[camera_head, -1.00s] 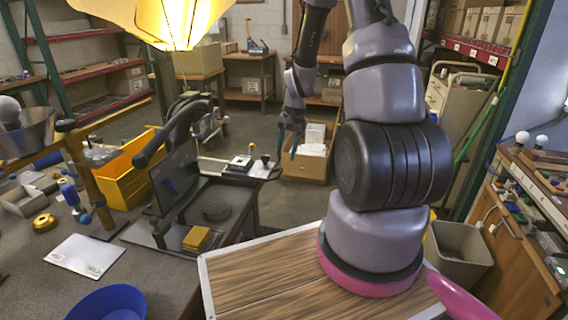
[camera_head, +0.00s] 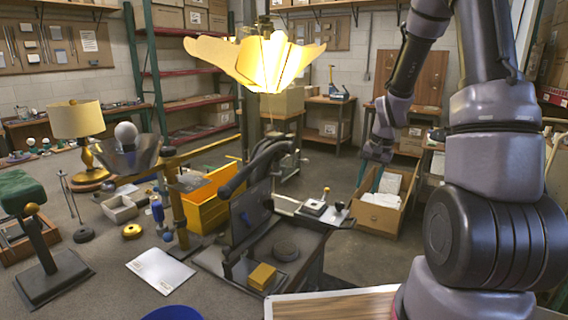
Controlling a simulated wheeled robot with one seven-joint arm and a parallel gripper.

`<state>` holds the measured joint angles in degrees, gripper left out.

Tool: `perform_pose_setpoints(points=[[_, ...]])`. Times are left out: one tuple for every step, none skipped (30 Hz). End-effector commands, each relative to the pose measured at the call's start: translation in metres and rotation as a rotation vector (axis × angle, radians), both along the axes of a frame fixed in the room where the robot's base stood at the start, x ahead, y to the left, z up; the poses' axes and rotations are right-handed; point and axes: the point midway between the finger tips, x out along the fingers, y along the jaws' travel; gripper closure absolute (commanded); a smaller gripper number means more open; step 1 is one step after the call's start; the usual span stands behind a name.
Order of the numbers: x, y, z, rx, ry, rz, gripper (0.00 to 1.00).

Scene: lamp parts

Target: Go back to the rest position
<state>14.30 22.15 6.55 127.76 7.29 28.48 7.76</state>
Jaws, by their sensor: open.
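My gripper (camera_head: 368,180) hangs from my purple-grey arm (camera_head: 492,170) right of centre in the head view. Its teal fingers point down and are apart, with nothing seen between them. It appears in front of the open wooden drawer or box (camera_head: 378,216) with white packets, but I cannot tell its distance from that box. The lit petal-shaped lampshade (camera_head: 258,65) is to the left of my gripper and apart from it.
A grey workbench (camera_head: 95,285) on the left holds a cream-shaded lamp (camera_head: 76,120), a bulb in a metal reflector (camera_head: 127,150), a yellow bin (camera_head: 212,195) and a white sheet (camera_head: 160,270). A dark stand (camera_head: 250,225) is at centre.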

Motion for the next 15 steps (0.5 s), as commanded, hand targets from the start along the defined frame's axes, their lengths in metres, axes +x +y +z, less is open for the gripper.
perform_pose_setpoints(points=[[-0.001, 0.003, 0.021, -0.009, -0.029, 0.011, 0.54], [-0.003, 0.006, 0.033, -0.013, -0.042, 0.018, 0.54], [-0.007, 0.009, 0.050, -0.020, -0.065, 0.028, 0.54], [-0.011, 0.011, 0.064, -0.024, -0.081, 0.037, 0.54], [-0.015, 0.015, 0.078, -0.029, -0.100, 0.046, 0.54], [-0.021, 0.018, 0.095, -0.034, -0.121, 0.057, 0.54], [-0.026, 0.021, 0.108, -0.039, -0.140, 0.064, 0.54], [-0.032, 0.024, 0.120, -0.042, -0.156, 0.073, 0.54], [-0.040, 0.028, 0.135, -0.046, -0.179, 0.082, 0.54], [-0.046, 0.031, 0.147, -0.049, -0.196, 0.090, 0.54], [-0.052, 0.033, 0.158, -0.052, -0.214, 0.097, 0.54], [-0.062, 0.037, 0.172, -0.054, -0.236, 0.108, 0.54], [-0.069, 0.040, 0.182, -0.057, -0.254, 0.115, 0.54], [-0.077, 0.043, 0.192, -0.059, -0.271, 0.122, 0.54], [-0.087, 0.047, 0.204, -0.060, -0.294, 0.132, 0.54]])
